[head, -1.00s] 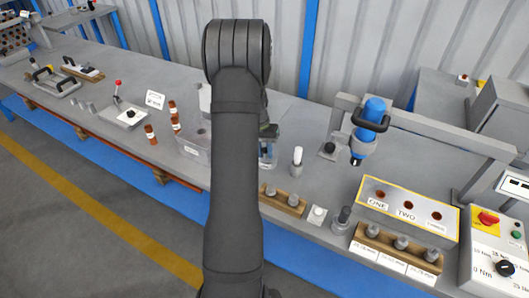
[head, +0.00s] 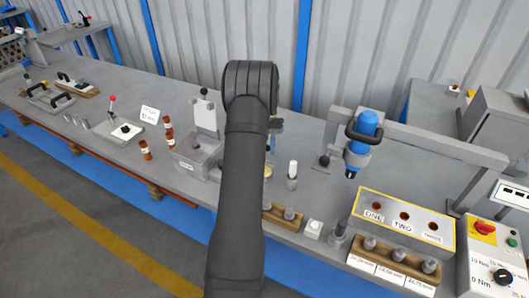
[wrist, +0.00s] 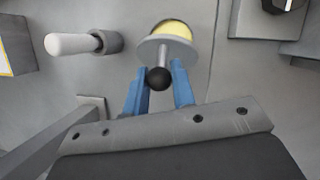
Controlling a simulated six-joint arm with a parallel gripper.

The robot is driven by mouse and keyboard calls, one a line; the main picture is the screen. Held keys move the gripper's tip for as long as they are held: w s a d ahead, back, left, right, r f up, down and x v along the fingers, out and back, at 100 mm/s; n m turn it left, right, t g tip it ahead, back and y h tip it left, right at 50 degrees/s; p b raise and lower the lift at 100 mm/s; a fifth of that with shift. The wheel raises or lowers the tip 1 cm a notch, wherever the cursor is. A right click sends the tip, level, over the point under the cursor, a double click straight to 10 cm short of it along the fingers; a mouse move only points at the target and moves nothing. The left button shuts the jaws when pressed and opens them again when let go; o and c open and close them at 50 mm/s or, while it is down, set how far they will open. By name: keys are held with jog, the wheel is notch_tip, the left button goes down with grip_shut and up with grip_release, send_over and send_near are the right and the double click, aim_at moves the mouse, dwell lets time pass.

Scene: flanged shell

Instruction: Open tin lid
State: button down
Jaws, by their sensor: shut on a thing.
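In the wrist view, my gripper (wrist: 161,72) has its two blue fingers on either side of the stem of a grey disc-shaped lid (wrist: 147,50) with a black ball knob (wrist: 159,79). The fingers are shut on this lid's handle. A round yellow surface (wrist: 172,30) shows just beyond the lid's far edge, which looks like the tin; the lid covers part of it. My arm hides most of the gripper and lid there.
A white-topped peg (head: 292,170) stands right of my arm and also shows in the wrist view (wrist: 70,43). A grey fixture with an upright plate (head: 205,118) stands on the left. A blue tool (head: 366,130) hangs at the right above the labelled box (head: 404,216).

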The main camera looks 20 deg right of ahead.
jog(key=shift+w+d+f+g+y, duration=0.15)
jog(key=shift+w+d+g+y, duration=0.1)
jog(key=shift+w+d, duration=0.3)
jog(key=shift+w+d+f+g+y, duration=0.1)
jog(key=shift+w+d+g+y, duration=0.2)
jog(key=shift+d, duration=0.35)
jog(key=c, duration=1.3)
grip_release()
jog(key=shift+v, duration=3.75)
